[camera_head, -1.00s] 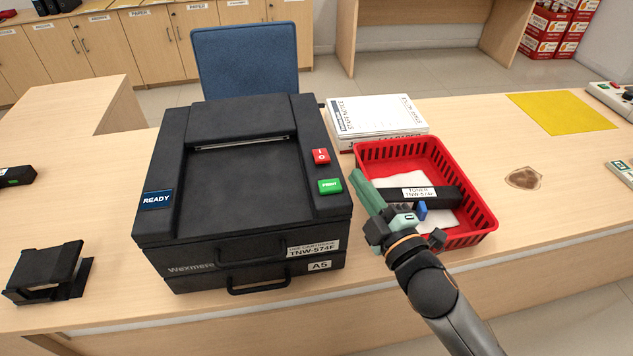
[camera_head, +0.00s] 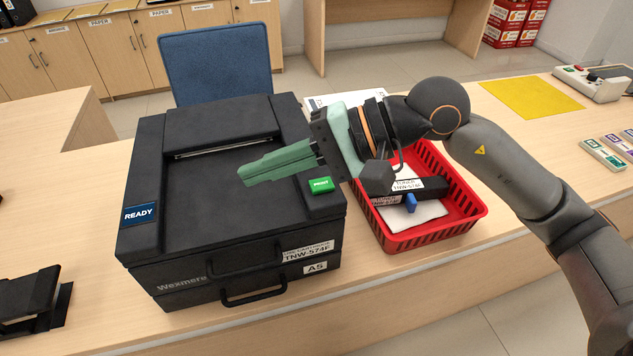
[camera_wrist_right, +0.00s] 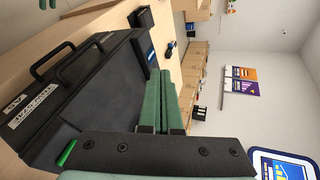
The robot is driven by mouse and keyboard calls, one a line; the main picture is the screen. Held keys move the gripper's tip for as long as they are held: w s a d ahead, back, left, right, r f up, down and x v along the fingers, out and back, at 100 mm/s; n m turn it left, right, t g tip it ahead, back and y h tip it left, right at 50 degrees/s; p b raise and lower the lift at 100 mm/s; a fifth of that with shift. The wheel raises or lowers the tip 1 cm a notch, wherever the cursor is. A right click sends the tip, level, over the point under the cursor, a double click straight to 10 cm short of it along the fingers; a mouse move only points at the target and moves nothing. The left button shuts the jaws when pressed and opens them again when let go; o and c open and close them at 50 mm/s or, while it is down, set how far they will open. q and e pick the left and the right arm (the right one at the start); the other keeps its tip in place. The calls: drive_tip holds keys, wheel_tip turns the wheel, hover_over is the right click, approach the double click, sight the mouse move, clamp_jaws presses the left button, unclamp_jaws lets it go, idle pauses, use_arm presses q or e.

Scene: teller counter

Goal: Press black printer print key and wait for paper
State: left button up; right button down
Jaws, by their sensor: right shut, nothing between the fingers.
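The black printer (camera_head: 215,185) stands on the counter in the head view, with a blue READY sign (camera_head: 139,214) at its left. Its green PRINT key (camera_head: 320,185) is on the right panel, and the output area on top shows no paper. My right gripper (camera_head: 242,177) is shut and empty, its green fingers pointing left above the printer top, just left of the key. The red key seen earlier is hidden behind my gripper. In the right wrist view the green fingers (camera_wrist_right: 160,75) lie together over the printer (camera_wrist_right: 100,100), and the green key (camera_wrist_right: 66,153) shows at lower left. My left gripper is out of view.
A red basket (camera_head: 425,238) with a toner box (camera_head: 420,188) stands right of the printer under my right arm. A blue chair (camera_head: 215,62) is behind the counter. A yellow sheet (camera_head: 531,97) lies at the right. A black device (camera_head: 30,300) sits at the left.

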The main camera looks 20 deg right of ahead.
sight(326, 188)
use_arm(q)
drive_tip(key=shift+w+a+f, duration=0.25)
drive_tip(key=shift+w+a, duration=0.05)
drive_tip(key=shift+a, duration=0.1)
use_arm(e)
drive_tip(key=w+d+n+t+h, duration=0.3)
drive_tip(key=w+d+h, duration=0.3)
drive_tip(key=d, duration=0.4)
drive_tip(key=shift+w+d+n+t+h, duration=0.2)
drive_tip(key=shift+w+n+t+h, duration=0.15)
drive_tip(key=shift+t+h, duration=0.25)
